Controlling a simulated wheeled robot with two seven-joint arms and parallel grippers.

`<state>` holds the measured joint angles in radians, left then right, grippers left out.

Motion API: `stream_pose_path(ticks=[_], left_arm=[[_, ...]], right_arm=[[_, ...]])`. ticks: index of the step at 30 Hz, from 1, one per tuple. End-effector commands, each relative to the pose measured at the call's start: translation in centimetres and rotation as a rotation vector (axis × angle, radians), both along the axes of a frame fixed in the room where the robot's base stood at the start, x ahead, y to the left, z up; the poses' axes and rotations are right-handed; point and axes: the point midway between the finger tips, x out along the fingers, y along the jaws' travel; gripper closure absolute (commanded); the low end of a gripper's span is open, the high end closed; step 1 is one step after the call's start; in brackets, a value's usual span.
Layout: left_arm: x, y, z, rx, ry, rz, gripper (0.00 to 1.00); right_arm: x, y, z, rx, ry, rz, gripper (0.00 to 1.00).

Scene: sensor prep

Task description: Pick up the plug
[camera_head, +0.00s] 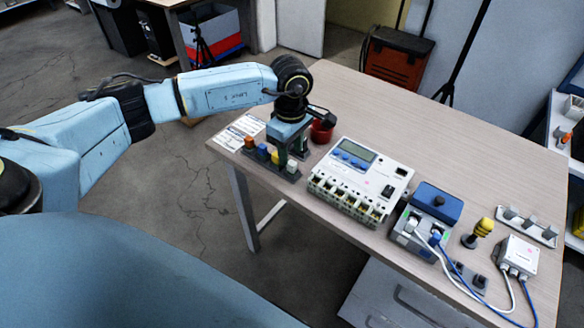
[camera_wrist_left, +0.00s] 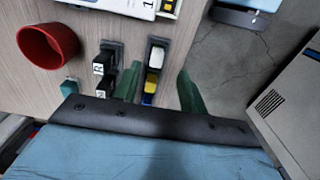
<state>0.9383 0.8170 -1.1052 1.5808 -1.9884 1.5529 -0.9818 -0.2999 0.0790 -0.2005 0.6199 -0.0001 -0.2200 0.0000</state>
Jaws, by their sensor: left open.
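Several coloured plugs stand in a dark rack (camera_head: 287,176) at the table's left front edge. In the head view they include an orange plug (camera_head: 249,142), a blue plug (camera_head: 262,152) and a white plug (camera_head: 292,167). My left gripper (camera_head: 292,151) is at the rack, pointing down. Contact cannot be told. Which plug is meant is unclear. My right gripper is out of view.
A red cup (camera_head: 321,132) stands close behind the gripper; black labelled parts (camera_wrist_left: 104,65) stand beside the left finger. A white meter unit (camera_head: 361,178), a blue-topped box (camera_head: 434,203) with cables and a white junction box (camera_head: 517,255) lie rightward. The table's back is clear.

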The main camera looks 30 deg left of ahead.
Motion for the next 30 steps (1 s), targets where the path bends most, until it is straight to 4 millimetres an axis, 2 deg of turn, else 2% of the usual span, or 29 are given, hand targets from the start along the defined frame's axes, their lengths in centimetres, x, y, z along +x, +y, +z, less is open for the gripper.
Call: stream_pose_path(ticks=[10, 20, 27, 30], left_arm=[[0.4, 0.0, -4.6, -0.001, 0.001, 0.001, 0.58], [0.4, 0.0, -5.1, -0.001, 0.000, 0.000, 0.59], [0.5, 0.0, -5.1, -0.001, 0.000, 0.000, 0.91], [0.5, 0.0, -5.1, -0.001, 0.000, 0.000, 1.00]], right_arm=[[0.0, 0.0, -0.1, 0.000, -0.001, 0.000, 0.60], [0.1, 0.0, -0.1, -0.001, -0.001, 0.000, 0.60], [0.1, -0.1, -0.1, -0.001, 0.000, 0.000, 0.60], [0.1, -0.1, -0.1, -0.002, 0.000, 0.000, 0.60]])
